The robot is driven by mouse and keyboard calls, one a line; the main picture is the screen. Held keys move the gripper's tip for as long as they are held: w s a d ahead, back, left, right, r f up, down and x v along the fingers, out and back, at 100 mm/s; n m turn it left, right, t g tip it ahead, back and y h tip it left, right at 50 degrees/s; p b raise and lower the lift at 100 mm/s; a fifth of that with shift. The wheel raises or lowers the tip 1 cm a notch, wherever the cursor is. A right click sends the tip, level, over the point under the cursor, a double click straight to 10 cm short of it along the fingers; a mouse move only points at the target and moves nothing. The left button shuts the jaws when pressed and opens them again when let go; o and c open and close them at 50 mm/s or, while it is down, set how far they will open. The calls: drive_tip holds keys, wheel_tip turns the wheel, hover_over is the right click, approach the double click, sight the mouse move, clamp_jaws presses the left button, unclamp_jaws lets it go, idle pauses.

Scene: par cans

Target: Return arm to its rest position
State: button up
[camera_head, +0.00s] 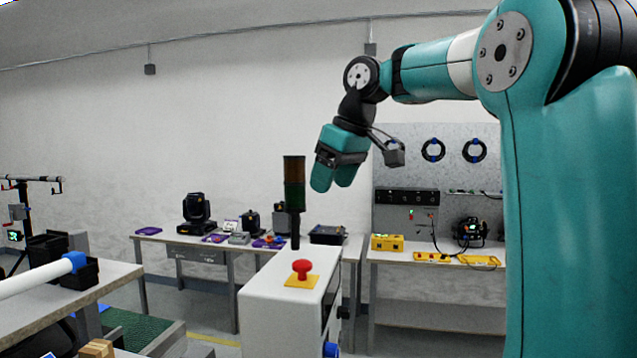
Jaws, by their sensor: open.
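My gripper (334,182) hangs at the end of my teal arm, in the upper middle of the head view. Its two teal fingers point down and to the left, with a narrow gap between them. I see nothing held in it. It appears above and to the right of the signal tower (294,185) on the white cabinet; how far apart they are in depth I cannot tell.
A red stop button (301,268) on a yellow plate sits on the white cabinet (265,290). Behind, a long bench (160,239) holds stage lights and a right bench (400,256) holds yellow items. A grey table (110,275) stands at left with black bins (78,275).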

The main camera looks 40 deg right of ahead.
drive_tip(key=shift+a, duration=0.1)
drive_tip(key=s+a+f+n+g+y+b, duration=0.1)
drive_tip(key=s+a+f+b, duration=0.1)
drive_tip(key=s+a+f, duration=0.2)
drive_tip(key=s+a+f+n+g+y+b, duration=0.1)
drive_tip(key=s+a+f+b, duration=0.2)
drive_tip(key=a+f, duration=0.8)
drive_tip(key=s+a+f+n+g+y+b, duration=0.1)
drive_tip(key=s+a+f+b, duration=0.2)
drive_tip(key=s+a+f, duration=0.3)
wheel_tip(320, 180, down, 2)
drive_tip(key=a, duration=0.2)
drive_tip(key=shift+s+a+f, duration=0.2)
drive_tip(key=shift+s+a, duration=0.05)
drive_tip(key=shift+a, duration=0.05)
drive_tip(key=shift+n+g, duration=0.5)
drive_tip(key=shift+g, duration=0.2)
drive_tip(key=s+f, duration=0.2)
drive_tip(key=s+a+f+b, duration=0.1)
drive_tip(key=s+f, duration=0.1)
drive_tip(key=s, duration=0.1)
drive_tip(key=s+a+f+b, duration=0.1)
drive_tip(key=s+f, duration=0.2)
drive_tip(key=shift+c, duration=0.2)
